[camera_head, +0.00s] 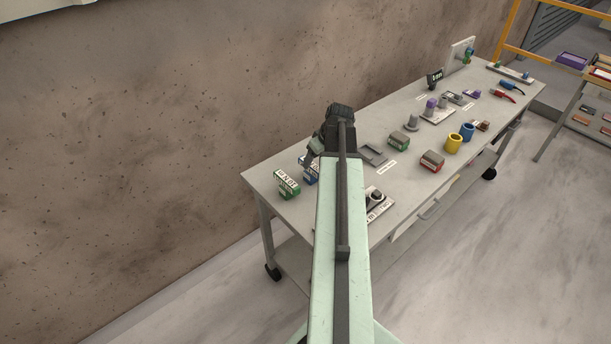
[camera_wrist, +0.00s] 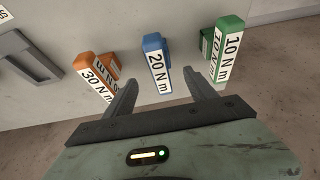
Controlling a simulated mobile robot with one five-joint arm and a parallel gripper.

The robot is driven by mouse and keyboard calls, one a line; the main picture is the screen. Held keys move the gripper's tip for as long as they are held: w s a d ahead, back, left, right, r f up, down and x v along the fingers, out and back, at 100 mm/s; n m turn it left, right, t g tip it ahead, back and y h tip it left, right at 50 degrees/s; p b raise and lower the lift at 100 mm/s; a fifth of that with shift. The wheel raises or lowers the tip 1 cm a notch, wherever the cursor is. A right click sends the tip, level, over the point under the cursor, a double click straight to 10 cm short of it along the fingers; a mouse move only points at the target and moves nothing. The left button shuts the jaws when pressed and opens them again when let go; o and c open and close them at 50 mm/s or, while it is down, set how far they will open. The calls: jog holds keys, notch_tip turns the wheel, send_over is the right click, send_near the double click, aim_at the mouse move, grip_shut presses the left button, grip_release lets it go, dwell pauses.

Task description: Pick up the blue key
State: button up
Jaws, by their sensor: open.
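A blue block labelled "20 N m" (camera_wrist: 154,43) stands in the middle of the wrist view, between an orange "30 N m" block (camera_wrist: 89,66) and a green "10 N m" block (camera_wrist: 231,43). My gripper (camera_wrist: 161,82) is open, with one finger on either side of the blue block's near end in the picture. I see no contact, and cannot tell how far the fingers are above it. In the head view the blue block (camera_head: 310,171) is partly hidden by my arm, beside the green block (camera_head: 286,186). My gripper (camera_head: 314,152) is near them.
The grey table (camera_head: 262,178) stands along a brown wall (camera_head: 180,90). A grey tray (camera_head: 373,155), a yellow cup (camera_head: 453,144) and a blue cup (camera_head: 467,131) stand further right. Blue- and red-handled tools (camera_head: 511,86) lie at the far end.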

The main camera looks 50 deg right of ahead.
aim_at(312, 165)
jog(key=b+x, duration=0.6)
jog(key=x, duration=0.1)
jog(key=shift+f, duration=0.35)
jog(key=shift+r, duration=0.2)
grip_shut()
